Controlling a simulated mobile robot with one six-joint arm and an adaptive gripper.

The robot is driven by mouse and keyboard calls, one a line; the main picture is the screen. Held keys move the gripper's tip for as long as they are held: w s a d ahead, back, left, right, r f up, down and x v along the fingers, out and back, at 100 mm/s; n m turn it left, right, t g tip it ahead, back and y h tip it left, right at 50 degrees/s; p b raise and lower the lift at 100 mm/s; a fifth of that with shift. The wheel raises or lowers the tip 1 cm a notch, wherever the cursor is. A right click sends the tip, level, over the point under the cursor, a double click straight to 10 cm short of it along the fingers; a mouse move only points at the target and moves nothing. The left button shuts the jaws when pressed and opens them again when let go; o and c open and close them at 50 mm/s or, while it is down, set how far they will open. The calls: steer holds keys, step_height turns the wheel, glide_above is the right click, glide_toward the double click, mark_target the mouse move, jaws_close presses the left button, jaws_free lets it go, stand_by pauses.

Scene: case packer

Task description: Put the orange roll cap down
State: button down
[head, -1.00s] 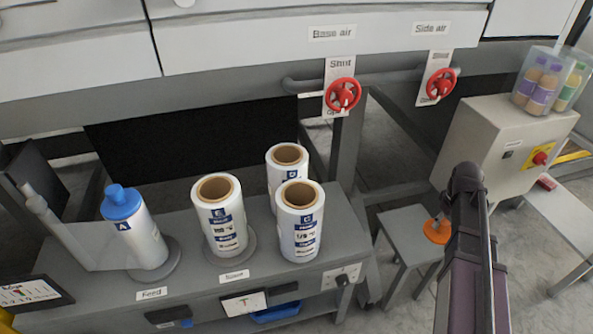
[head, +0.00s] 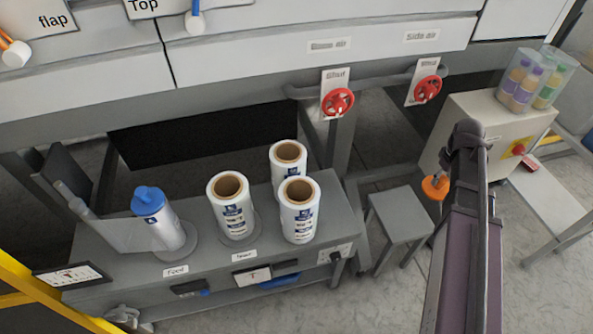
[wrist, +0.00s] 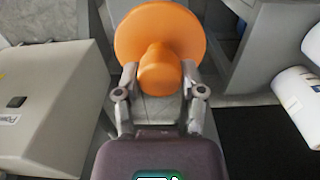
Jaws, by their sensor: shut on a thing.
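The orange roll cap (head: 434,188) is a round disc with a raised hub. It is in the air beside my arm in the head view, up and right of a small grey stool (head: 399,213). In the wrist view the orange cap (wrist: 187,30) fills the top middle, with its hub toward me. My gripper (wrist: 159,72) is shut on the hub, one finger on each side. In the head view my arm hides most of the gripper. Whatever lies right behind the disc is hidden.
A control box (head: 468,125) with clear bottle packs stands at right, beside a low white table (head: 548,198). Red valve wheels (head: 338,102) hang above.

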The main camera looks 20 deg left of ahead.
mark_target(442, 178)
step_height(442, 178, up, 5)
steer(key=p, duration=0.3)
steer(key=shift+p, duration=0.3)
steer(key=shift+s+f, duration=0.15)
